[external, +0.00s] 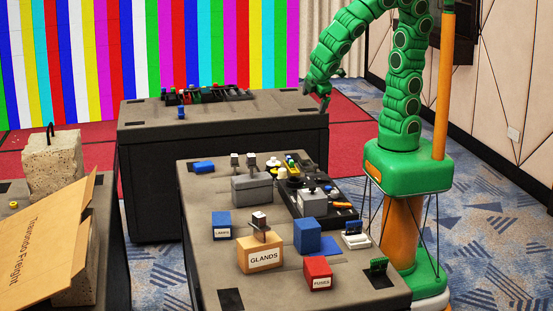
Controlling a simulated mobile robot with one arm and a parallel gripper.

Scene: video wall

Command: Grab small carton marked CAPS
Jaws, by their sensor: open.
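I cannot read the word CAPS on any carton in the external view. A small blue carton (221,225) has a white label that seems to read LAMPS or similar. A tan carton (260,254) reads GLANDS, and a small red carton (318,273) seems to read FUSES. A plain blue block (307,236) stands between them, and another small blue block (204,166) lies at the near table's far left; no label shows on either. My gripper (322,102) is open and small in view, beside the far table's right end, away from these cartons. Nothing shows between its fingers.
The near table (212,269) also holds grey boxes (252,187) and a black tray (327,220) of parts. The far table (150,113) carries a dark rack (208,94) with coloured items.

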